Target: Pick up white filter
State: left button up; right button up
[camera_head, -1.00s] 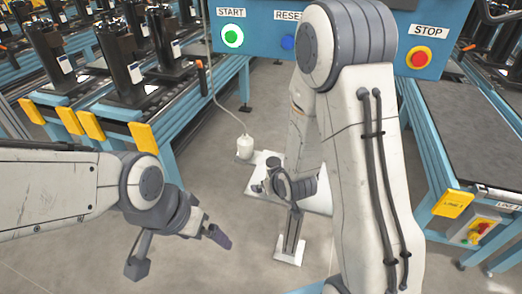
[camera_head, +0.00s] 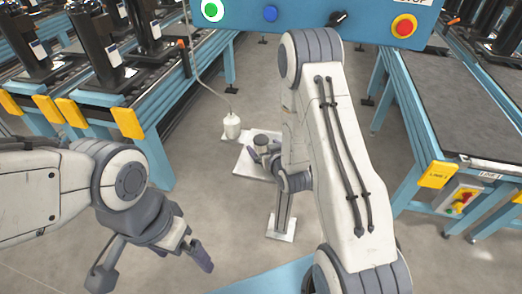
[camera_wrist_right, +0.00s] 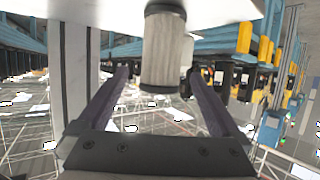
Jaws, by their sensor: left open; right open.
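A light grey-white cylinder with dark ends, seemingly the white filter (camera_wrist_right: 163,52), stands between the open fingers of my right gripper (camera_wrist_right: 158,74) in the right wrist view. No finger contact is clear. In the head view its dark-topped end (camera_head: 262,140) shows beside the dark fingers of my right gripper (camera_head: 264,156), above a white plate (camera_head: 243,164). My right arm hides part of that area. My left gripper (camera_head: 150,268) is open and empty over the floor at the lower left.
A white pendant (camera_head: 232,127) hangs on a cord just left of the cylinder. A blue button panel (camera_head: 330,14) crosses the top. Blue conveyor frames stand left (camera_head: 168,118) and right (camera_head: 415,135). The grey floor between them is mostly open.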

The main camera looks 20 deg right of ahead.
aim_at(259, 139)
jog(key=p+x, duration=0.1)
jog(key=x, duration=0.1)
jog(key=r+p+x, duration=0.1)
jog(key=x, duration=0.1)
jog(key=shift+w+f, duration=0.15)
jog(key=shift+w, duration=0.35)
jog(key=shift+w+f+p, duration=0.2)
jog(key=shift+w+p, duration=0.1)
jog(key=shift+w, duration=0.15)
jog(key=c, duration=1.5)
